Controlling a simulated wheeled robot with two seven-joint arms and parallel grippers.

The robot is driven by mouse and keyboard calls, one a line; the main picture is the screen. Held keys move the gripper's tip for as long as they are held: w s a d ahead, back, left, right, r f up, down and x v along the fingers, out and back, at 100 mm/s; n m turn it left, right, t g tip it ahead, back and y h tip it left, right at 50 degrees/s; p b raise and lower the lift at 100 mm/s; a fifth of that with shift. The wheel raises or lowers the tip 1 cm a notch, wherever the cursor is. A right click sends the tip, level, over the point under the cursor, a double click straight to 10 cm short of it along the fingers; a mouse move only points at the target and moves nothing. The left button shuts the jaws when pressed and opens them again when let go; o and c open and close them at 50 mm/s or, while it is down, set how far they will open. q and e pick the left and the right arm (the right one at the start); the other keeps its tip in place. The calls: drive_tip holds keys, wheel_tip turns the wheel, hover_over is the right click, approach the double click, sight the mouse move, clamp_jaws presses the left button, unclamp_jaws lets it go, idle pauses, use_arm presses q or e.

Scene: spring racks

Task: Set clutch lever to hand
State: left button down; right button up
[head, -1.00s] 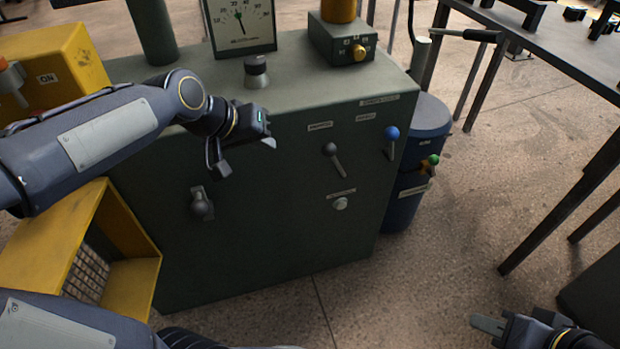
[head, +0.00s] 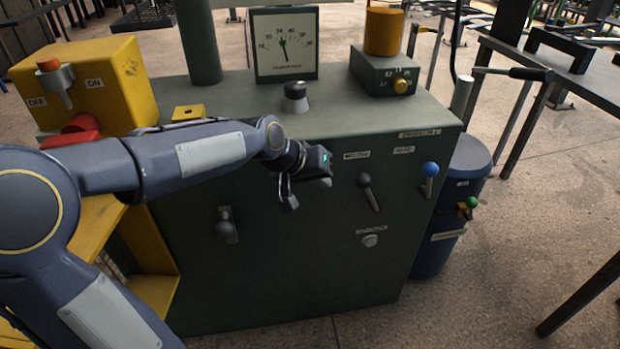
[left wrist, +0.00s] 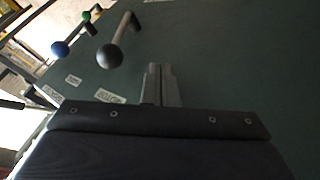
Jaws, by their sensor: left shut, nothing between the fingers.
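Several levers stand on the front of a dark green machine cabinet (head: 290,270). A black-knobbed lever (head: 366,190) slants with its knob up and left; small labels sit above it, too blurred to read surely. It also shows in the left wrist view (left wrist: 120,38), left of the fingers. A blue-knobbed lever (head: 430,172) is to its right. Another dark-knobbed lever (head: 226,228) is lower left. I cannot tell by label which is the clutch lever. My left gripper (head: 308,194) is shut and empty, left of the black-knobbed lever and apart from it.
A yellow switch box (head: 110,80) stands at the left. A dial gauge (head: 285,45), a black knob (head: 295,98) and a small control box (head: 385,75) are on the cabinet top. A blue drum (head: 455,205) is at its right side.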

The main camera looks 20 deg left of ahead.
sight(367, 191)
use_arm(q)
drive_tip(key=w+d, duration=0.1)
drive_tip(key=w+d+f, duration=0.1)
drive_tip(key=d, duration=0.1)
drive_tip(key=shift+w+f+b, duration=0.1)
drive_tip(key=shift+b, duration=0.25)
drive_tip(key=shift+w+d+r, duration=0.2)
drive_tip(key=shift+w+d, duration=0.05)
drive_tip(key=shift+d, duration=0.4)
